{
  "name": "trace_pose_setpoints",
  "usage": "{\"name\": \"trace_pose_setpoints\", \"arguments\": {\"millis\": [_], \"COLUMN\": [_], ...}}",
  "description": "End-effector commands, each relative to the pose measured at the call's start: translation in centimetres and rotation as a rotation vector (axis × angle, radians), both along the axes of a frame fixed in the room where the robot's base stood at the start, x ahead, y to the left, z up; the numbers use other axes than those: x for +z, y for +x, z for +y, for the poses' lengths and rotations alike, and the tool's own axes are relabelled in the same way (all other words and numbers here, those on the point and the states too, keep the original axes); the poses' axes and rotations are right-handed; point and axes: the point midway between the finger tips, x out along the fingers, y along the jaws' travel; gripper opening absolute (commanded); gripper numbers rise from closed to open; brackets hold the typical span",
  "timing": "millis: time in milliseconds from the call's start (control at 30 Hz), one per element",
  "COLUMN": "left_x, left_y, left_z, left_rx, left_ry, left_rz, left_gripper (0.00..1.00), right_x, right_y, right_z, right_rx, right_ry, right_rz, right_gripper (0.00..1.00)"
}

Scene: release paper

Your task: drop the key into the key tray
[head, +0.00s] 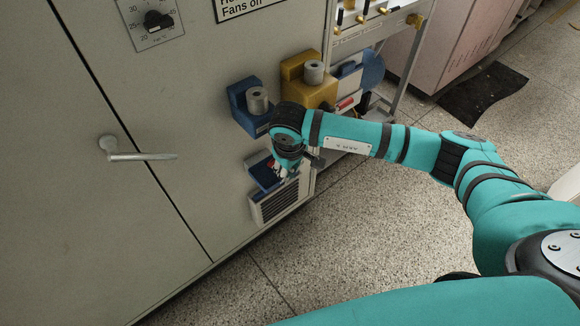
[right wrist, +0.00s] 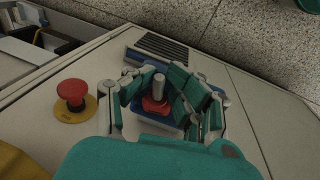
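The key, with a red body and a silver round shaft, shows between the fingers of my right gripper (right wrist: 157,92) in the right wrist view (right wrist: 155,105). In the head view only bits of its red show (head: 270,162). The blue key tray (head: 262,180) is on the cabinet front above a vent grille. It shows behind the key in the right wrist view (right wrist: 139,57). My right gripper (head: 282,172) is right at the tray, its fingers on both sides of the key. I cannot tell whether they touch it, or whether the key rests in the tray. My left gripper is out of view.
A blue lock box (head: 240,105) and a yellow box (head: 296,88), each with a silver cylinder, project above the tray. A red emergency button (right wrist: 72,92) is nearby. A lever handle (head: 140,156) sticks out at the left.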

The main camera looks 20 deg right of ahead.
Motion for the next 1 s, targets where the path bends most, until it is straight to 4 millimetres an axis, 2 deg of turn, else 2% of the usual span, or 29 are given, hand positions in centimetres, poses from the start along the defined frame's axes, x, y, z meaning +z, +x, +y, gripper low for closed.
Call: {"name": "trace_pose_setpoints", "arguments": {"millis": [400,633,1000], "left_x": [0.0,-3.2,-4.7], "left_y": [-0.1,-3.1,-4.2], "left_z": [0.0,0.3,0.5], "left_rx": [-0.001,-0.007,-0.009], "left_ry": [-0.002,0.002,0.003], "left_rz": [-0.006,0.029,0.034], "left_gripper": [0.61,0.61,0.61], "right_x": [0.3,1.7,10.0], "right_y": [0.0,0.1,-1.5], "right_z": [0.0,0.1,0.9], "right_rx": [0.000,0.001,0.002], "right_ry": [0.001,0.003,0.003], "right_rz": [0.001,-0.002,-0.008], "right_gripper": [0.32,0.32,0.32]}}
